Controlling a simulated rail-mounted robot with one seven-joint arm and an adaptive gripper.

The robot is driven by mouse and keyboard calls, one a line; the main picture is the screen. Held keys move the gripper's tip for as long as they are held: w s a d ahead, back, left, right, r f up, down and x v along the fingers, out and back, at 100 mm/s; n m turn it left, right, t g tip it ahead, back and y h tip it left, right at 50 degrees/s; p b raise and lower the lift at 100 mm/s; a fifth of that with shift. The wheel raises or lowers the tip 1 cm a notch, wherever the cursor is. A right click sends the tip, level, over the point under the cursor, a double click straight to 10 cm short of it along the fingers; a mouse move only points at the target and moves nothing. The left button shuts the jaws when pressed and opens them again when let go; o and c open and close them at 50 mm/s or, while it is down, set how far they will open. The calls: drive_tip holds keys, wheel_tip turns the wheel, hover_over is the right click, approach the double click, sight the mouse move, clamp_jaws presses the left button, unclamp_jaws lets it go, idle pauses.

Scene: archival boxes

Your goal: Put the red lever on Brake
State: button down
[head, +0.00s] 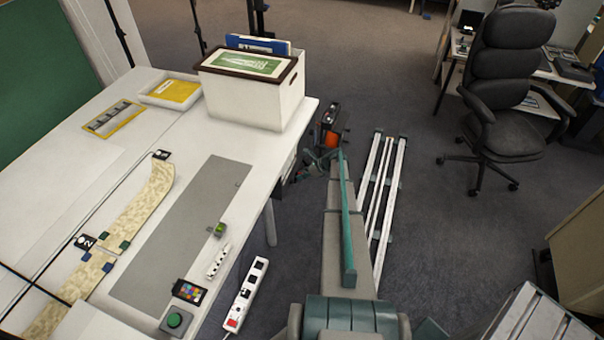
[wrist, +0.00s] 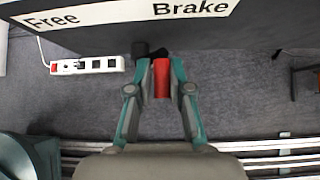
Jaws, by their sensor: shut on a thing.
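The red lever (wrist: 162,78) stands between the fingertips of my gripper (wrist: 161,72) in the wrist view, and the fingers are closed on it from both sides. A dark pivot part shows at its far end. Beyond it a white label strip (wrist: 115,17) reads "Free" at the left and "Brake" at the right. The lever lies nearer to the "Brake" word, slightly left of its middle. In the head view my gripper (head: 318,163) is low beside the table's right edge, next to an orange-red part; the lever's exact pose is unclear there.
The white table (head: 185,150) fills the left, with a lidded white box (head: 255,100) near its right corner. A white power strip (head: 246,294) lies at lower left; floor rails (head: 385,190) run right of my arm. An office chair (head: 505,90) stands at upper right.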

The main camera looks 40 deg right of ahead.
drive_tip(key=shift+w+d+f, duration=0.15)
idle(0.4)
drive_tip(key=c, duration=1.1)
unclamp_jaws()
drive_tip(key=shift+f, duration=0.15)
drive_tip(key=shift+c, duration=0.2)
drive_tip(key=shift+r, duration=0.2)
drive_tip(key=v, duration=1.2)
